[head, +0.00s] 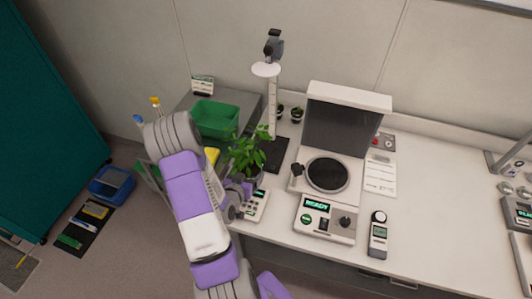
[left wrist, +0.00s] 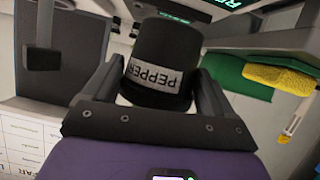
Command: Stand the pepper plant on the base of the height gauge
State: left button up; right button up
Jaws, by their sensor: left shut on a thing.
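The pepper plant (head: 247,152) has green leaves in a dark pot. In the left wrist view its black pot (left wrist: 170,45) carries a label reading PEPPER. My left gripper (head: 243,190) is shut on this pot, with one finger on each side. The height gauge has an upright white scale (head: 272,105), a white disc (head: 265,69) high on it and a flat black base (head: 276,155). In the head view the plant is just left and in front of the base; I cannot tell the pot's height above the bench. My right gripper is not in view.
A green bin (head: 214,119) stands left of the gauge. A device with a round dark plate (head: 328,174) stands to the right. A small keypad device (head: 257,205) lies near the pot. The gauge base looks bare.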

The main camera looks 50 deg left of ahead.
pick_arm(q)
jog(key=w+b, duration=0.1)
jog(key=b, duration=0.3)
jog(key=shift+w+a+f, duration=0.15)
jog(key=shift+w+a, duration=0.05)
jog(key=w+a, duration=0.2)
jog(key=w, duration=0.2)
jog(key=w+a, duration=0.2)
jog(key=w, duration=0.3)
jog(key=w+a+p, duration=0.1)
jog(key=w+a, duration=0.1)
jog(key=w, duration=0.2)
jog(key=shift+w+a+r, duration=0.2)
jog(key=shift+a, duration=0.2)
notch_tip(320, 180, down, 3)
jog(key=shift+r, duration=0.1)
jog(key=shift+f, duration=0.4)
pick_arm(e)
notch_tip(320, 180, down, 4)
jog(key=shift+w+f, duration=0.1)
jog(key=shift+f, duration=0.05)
pick_arm(q)
jog(key=shift+r, duration=0.1)
jog(key=o, duration=1)
jog(key=shift+f, duration=0.25)
jog(key=shift+o, duration=0.2)
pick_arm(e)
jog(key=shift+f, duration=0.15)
